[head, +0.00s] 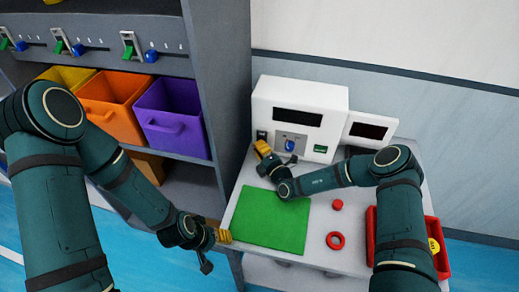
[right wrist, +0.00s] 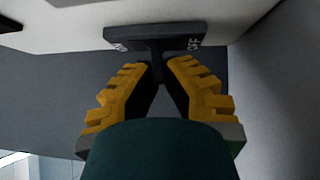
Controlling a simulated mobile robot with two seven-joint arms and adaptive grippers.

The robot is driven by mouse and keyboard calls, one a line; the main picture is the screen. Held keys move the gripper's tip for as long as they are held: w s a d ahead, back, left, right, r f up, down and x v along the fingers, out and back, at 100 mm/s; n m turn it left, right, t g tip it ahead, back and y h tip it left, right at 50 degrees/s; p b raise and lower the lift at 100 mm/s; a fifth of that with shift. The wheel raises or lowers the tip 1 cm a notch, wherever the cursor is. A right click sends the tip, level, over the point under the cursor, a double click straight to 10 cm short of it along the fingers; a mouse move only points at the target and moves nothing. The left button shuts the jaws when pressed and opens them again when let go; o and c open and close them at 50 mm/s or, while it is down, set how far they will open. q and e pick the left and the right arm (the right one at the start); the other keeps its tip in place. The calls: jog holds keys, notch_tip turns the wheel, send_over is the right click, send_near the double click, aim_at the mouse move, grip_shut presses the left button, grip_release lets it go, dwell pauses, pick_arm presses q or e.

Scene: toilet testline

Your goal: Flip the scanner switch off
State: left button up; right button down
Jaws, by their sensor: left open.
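The scanner is a white box (head: 305,99) with a dark display on the table at the back. Its switch is a small dark plate at the lower left of its front; in the right wrist view the plate (right wrist: 178,40) carries ON at left and OFF at right. A dark lever (right wrist: 156,49) sits mid-plate. My right gripper (head: 262,151) is at the switch, its yellow fingertips (right wrist: 158,68) close on either side of the lever; whether they touch it is unclear. My left gripper (head: 214,248) is open and empty at the table's front left edge.
A red tray (head: 440,262) is at the right. A smaller display (head: 368,131) stands beside the scanner. Shelves with coloured bins (head: 172,115) stand at left.

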jog(key=shift+w, duration=0.1)
dwell(0.3)
jog(key=c, duration=1.1)
grip_release()
jog(key=v, duration=1.2)
